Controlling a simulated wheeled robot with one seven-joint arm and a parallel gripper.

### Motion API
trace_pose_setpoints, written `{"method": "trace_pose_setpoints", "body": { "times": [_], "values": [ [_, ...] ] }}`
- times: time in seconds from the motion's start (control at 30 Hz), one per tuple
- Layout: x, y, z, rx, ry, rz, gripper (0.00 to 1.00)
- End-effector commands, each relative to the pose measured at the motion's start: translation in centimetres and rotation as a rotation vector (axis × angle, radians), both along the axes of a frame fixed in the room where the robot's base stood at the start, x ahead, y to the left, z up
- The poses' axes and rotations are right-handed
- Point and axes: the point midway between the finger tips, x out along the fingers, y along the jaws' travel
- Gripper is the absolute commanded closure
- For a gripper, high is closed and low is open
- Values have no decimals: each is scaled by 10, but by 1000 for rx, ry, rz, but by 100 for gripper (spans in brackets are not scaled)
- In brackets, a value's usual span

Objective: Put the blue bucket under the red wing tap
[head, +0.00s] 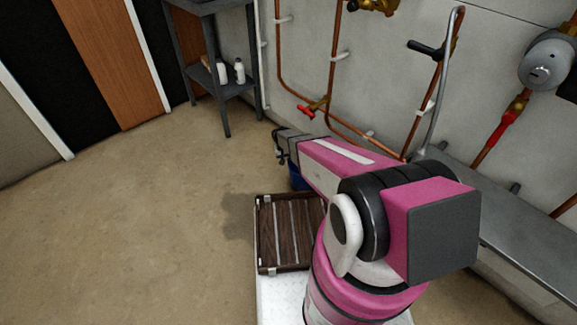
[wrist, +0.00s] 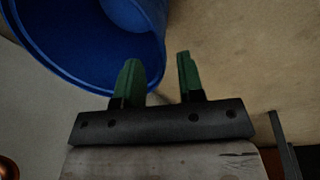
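The blue bucket (head: 297,179) shows only in part in the head view, mostly hidden behind my arm; I cannot tell there whether it rests on the floor. In the wrist view the bucket (wrist: 85,50) fills the upper left, mouth toward the camera. My gripper (wrist: 158,75) has its two green fingers apart, the left one over the bucket's mouth and the right one outside, with the rim's edge between them. In the head view my gripper (head: 279,150) is at the arm's far end. The red wing tap (head: 307,111) is on a copper pipe low on the wall, just beyond my gripper.
A dark slatted wooden crate (head: 265,233) is in front of my arm's base. A grey shelf stand (head: 227,90) with white bottles (head: 239,71) stands at the back. A grey bench (head: 520,235) runs along the wall at right. The floor at left is clear.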

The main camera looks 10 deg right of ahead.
Motion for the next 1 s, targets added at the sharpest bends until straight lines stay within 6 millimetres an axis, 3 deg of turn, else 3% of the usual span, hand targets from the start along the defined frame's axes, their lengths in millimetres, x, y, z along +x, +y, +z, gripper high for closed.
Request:
{"method": "trace_pose_setpoints", "body": {
  "times": [0.1,0.33,0.47,0.57,0.67,0.8,1.0],
  "values": [
    [-2,4,23,0,-1,1,65],
    [-1,8,44,0,0,0,65],
    [-10,2,64,6,0,-3,65],
    [-31,-11,100,21,0,-7,65],
    [-62,-29,149,45,1,-13,65],
    [-109,-52,217,84,0,-15,65],
    [-178,-77,296,138,-5,-13,65]
  ]
}}
